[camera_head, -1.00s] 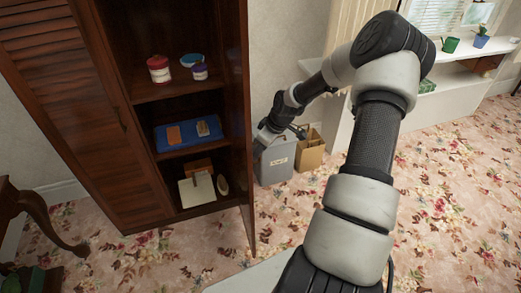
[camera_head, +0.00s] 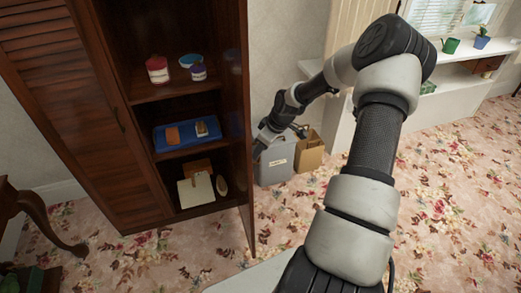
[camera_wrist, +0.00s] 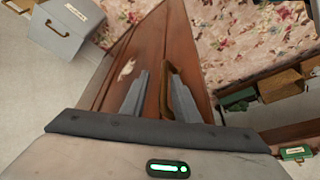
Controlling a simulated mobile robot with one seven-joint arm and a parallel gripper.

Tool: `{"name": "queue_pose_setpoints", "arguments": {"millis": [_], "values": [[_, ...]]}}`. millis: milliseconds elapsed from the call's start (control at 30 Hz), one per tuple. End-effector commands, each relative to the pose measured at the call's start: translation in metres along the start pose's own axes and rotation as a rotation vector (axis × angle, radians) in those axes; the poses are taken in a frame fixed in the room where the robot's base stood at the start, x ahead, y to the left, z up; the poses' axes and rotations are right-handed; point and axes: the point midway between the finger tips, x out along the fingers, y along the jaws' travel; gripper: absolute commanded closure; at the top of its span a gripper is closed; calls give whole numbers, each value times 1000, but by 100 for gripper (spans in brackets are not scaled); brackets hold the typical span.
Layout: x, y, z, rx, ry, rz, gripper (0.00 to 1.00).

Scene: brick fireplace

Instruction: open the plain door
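The plain door (camera_head: 241,130) is dark reddish-brown wood on the right side of the cabinet. It stands swung open, seen nearly edge-on in the head view, and the shelves beside it are exposed. Its outer face (camera_wrist: 150,45) fills the middle of the wrist view. A brown curved handle (camera_wrist: 167,90) stands out from that face. My gripper (camera_wrist: 158,88) is at this outer face, with its two grey fingers apart and the handle between them, nearer the right finger. Contact with the handle is unclear. In the head view the door's edge hides my fingertips.
The louvered door (camera_head: 75,110) on the cabinet's left is closed. Shelves hold tins (camera_head: 157,69), a blue box (camera_head: 187,133) and a white book (camera_head: 196,190). A grey bin (camera_head: 275,161) and a cardboard box (camera_head: 309,151) stand behind the door. Floral carpet is clear in front.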

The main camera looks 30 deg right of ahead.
Motion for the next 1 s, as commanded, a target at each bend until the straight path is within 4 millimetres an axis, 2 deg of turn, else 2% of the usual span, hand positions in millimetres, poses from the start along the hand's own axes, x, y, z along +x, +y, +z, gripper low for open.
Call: {"name": "queue_pose_setpoints", "arguments": {"millis": [167, 267, 367, 800, 1000], "values": [[-2, 0, 1, 1, -2, 0, 72], [-11, 0, 1, 2, -1, 0, 72], [-28, 1, 2, 3, -1, 3, 72], [-134, 1, 1, 2, 0, 4, 72], [-164, 0, 0, 1, 0, 2, 72]]}}
